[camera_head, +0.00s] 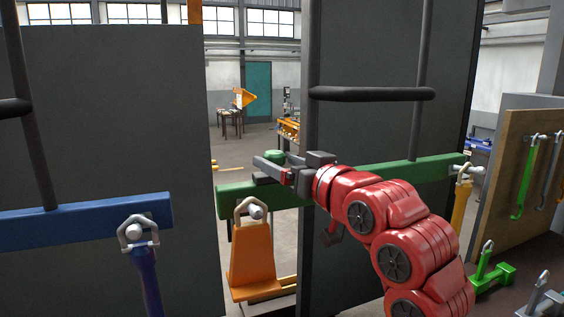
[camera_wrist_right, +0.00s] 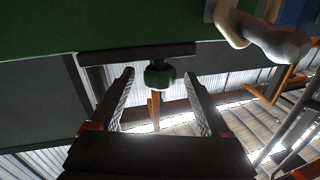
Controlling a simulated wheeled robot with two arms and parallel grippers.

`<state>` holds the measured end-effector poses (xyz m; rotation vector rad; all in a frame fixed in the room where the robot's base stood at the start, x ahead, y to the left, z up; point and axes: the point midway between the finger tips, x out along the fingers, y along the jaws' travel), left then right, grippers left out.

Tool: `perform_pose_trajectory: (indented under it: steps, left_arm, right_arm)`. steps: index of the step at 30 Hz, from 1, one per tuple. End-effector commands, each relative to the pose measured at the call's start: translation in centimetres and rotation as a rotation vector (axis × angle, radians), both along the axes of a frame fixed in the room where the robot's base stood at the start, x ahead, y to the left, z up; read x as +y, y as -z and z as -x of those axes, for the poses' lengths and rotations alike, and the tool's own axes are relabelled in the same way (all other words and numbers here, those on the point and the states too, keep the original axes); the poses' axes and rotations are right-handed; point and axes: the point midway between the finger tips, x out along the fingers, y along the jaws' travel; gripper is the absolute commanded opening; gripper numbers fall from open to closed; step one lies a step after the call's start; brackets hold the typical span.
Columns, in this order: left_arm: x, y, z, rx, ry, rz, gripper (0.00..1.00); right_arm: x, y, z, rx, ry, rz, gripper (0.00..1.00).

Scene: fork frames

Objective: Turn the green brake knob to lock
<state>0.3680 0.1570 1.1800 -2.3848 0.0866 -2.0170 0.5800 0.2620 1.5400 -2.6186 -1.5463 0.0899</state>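The green brake knob (camera_head: 274,156) stands at the green crossbar (camera_head: 390,174), just past the grey post's left edge. My right gripper (camera_head: 271,163) reaches left along that bar, with its fingers around the knob's position. In the right wrist view the knob (camera_wrist_right: 158,74) shows between the tips of the two spread fingers (camera_wrist_right: 158,80), with a visible gap on each side. The right gripper is open and holds nothing. The knob sits by a dark strip (camera_wrist_right: 135,53) on the green bar (camera_wrist_right: 95,22). My left gripper is not in view.
An orange fork plate (camera_head: 252,262) hangs from a hook below the green bar. A blue crossbar (camera_head: 85,222) with a hook is at the left. Large dark panels (camera_head: 115,130) stand behind the bars. A tool board (camera_head: 530,165) is at the right. A gap between the panels opens onto the hall.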

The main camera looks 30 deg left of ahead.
Motion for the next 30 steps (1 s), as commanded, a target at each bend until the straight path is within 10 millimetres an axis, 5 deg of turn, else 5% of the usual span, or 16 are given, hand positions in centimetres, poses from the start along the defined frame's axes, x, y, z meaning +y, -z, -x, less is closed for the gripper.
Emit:
perform_pose_trajectory:
  steps: [2, 12, 30]
  left_arm:
    - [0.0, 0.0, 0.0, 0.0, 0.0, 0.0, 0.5]
    - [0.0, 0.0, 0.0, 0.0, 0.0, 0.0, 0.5]
    - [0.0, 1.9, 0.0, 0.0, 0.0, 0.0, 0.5]
  right_arm:
    - [0.0, 0.0, 0.0, 0.0, 0.0, 0.0, 0.63]
    - [0.0, 0.0, 0.0, 0.0, 0.0, 0.0, 0.02]
    - [-0.4, 0.0, -0.7, 0.006, -0.211, 0.003, 0.0]
